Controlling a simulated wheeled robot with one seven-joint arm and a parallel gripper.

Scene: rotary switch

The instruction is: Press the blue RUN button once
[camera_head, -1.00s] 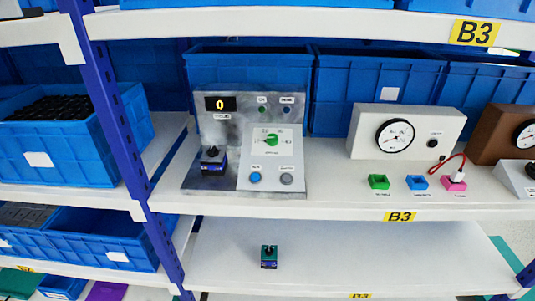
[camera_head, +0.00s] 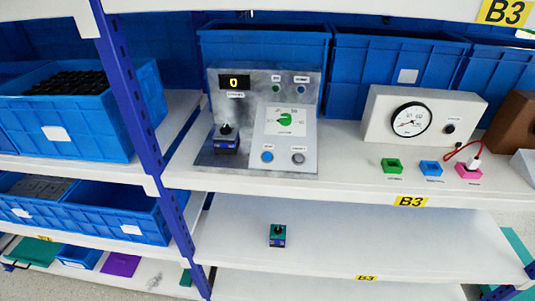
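A grey metal control panel (camera_head: 230,105) stands on the middle shelf in the head view. Its display (camera_head: 235,82) reads 0 in yellow. A round blue button (camera_head: 267,157) sits low on the white plate of the panel; its label is too small to read. A grey button (camera_head: 298,158) is to its right. A green rotary knob (camera_head: 285,118) is above them on the white plate. A dark block with a black knob (camera_head: 227,140) stands at the panel's lower left. My gripper is not in view.
A white gauge box (camera_head: 460,107) stands to the right, with green (camera_head: 392,166), blue (camera_head: 430,168) and pink (camera_head: 468,171) sockets in front. Blue bins (camera_head: 265,45) stand behind. A blue post (camera_head: 130,100) rises left of the panel. The shelf front (camera_head: 340,190) is clear.

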